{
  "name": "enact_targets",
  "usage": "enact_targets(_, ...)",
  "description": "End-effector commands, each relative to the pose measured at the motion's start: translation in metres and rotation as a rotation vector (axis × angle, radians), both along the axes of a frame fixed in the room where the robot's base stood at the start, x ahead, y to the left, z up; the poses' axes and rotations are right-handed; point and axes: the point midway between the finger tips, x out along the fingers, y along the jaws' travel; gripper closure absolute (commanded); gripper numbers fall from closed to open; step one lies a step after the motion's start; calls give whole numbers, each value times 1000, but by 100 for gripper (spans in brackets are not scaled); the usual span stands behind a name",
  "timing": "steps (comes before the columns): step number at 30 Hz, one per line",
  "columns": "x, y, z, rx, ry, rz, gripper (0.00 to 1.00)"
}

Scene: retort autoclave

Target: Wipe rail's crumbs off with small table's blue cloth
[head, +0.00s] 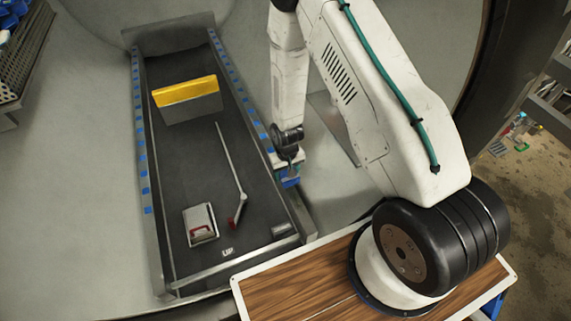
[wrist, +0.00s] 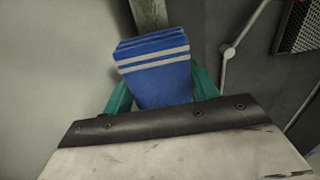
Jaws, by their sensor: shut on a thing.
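My gripper (head: 289,164) is shut on the blue cloth (head: 290,182), low over the right side rail (head: 241,95) of the long dark tray. In the wrist view the cloth (wrist: 154,78) is a folded blue pad with pale stripes, held between green fingers. The rail (wrist: 149,13) runs out past the cloth's far end. The cloth hides the part of the rail behind it, and I cannot tell whether they touch. I cannot make out crumbs on the rail. Blue marks line both rails in the head view.
A yellow-topped grey block (head: 188,100), a thin rod with a red end (head: 231,172) and a small grey box with a red handle (head: 201,225) are on the dark tray (head: 180,160). A perforated rack (head: 25,55) stands at upper left. The curved grey wall surrounds the tray.

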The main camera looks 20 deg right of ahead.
Motion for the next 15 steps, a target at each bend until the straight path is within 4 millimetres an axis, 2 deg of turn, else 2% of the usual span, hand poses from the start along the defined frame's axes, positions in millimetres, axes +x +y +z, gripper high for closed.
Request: enact_targets(15,0,3,43,0,-2,5,78)
